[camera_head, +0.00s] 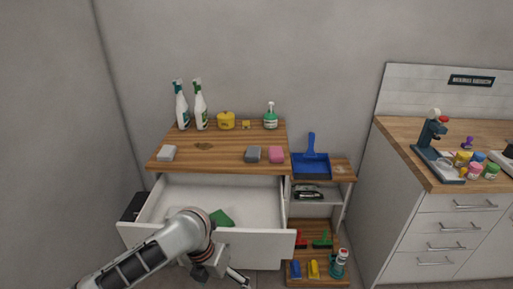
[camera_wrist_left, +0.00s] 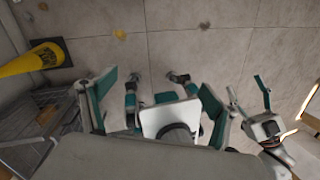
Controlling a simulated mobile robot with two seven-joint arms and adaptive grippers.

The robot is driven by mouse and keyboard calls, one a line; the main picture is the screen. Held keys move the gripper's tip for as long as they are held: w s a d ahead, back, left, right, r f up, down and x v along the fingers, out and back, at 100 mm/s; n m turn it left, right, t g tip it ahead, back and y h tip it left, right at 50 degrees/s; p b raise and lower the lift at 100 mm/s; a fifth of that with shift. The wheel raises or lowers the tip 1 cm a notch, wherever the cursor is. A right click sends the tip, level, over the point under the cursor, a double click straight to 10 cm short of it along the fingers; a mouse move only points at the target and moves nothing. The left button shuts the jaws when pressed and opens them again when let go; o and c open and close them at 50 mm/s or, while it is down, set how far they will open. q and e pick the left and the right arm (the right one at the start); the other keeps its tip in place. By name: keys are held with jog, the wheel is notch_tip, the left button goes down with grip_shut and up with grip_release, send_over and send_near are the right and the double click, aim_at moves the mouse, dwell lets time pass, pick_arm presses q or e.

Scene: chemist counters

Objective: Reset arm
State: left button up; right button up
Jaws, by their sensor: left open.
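My left arm comes in from the lower left in the head view, in front of the pulled-out white drawer. My left gripper (camera_head: 238,278) is low in front of the drawer front, near the bottom edge of the picture. In the left wrist view the left gripper (camera_wrist_left: 158,82) is open, with nothing between its fingers and bare floor beyond. My right gripper does not show in the head view.
The open drawer (camera_head: 264,248) holds a green item (camera_head: 221,218). Spray bottles, sponges and a yellow container (camera_head: 226,121) stand on the wooden top (camera_head: 225,147). A blue dustpan (camera_head: 311,165) is beside it. The left wrist view shows a yellow cone (camera_wrist_left: 32,62) and a wire rack (camera_wrist_left: 40,120).

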pick_arm(q)
jog(key=s+d+f+n+t+h, duration=0.15)
jog(key=f+n, duration=0.25)
jog(key=n, duration=0.5)
jog(key=s+d+f+n+t+h, duration=0.1)
jog(key=d+f+n+t+h, duration=0.2)
jog(key=n, duration=0.7)
jog(key=s+a+f+n+t+y, duration=0.2)
jog(key=s+a+n, duration=0.3)
jog(key=a+n, duration=0.3)
jog(key=s+a+f+n+t+y, duration=0.3)
jog(key=s+a+n, duration=0.2)
jog(key=a+n, duration=0.3)
jog(key=shift+a+t, duration=0.35)
jog(key=shift+a, duration=0.5)
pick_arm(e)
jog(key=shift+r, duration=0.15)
pick_arm(q)
jog(key=shift+c, duration=0.3)
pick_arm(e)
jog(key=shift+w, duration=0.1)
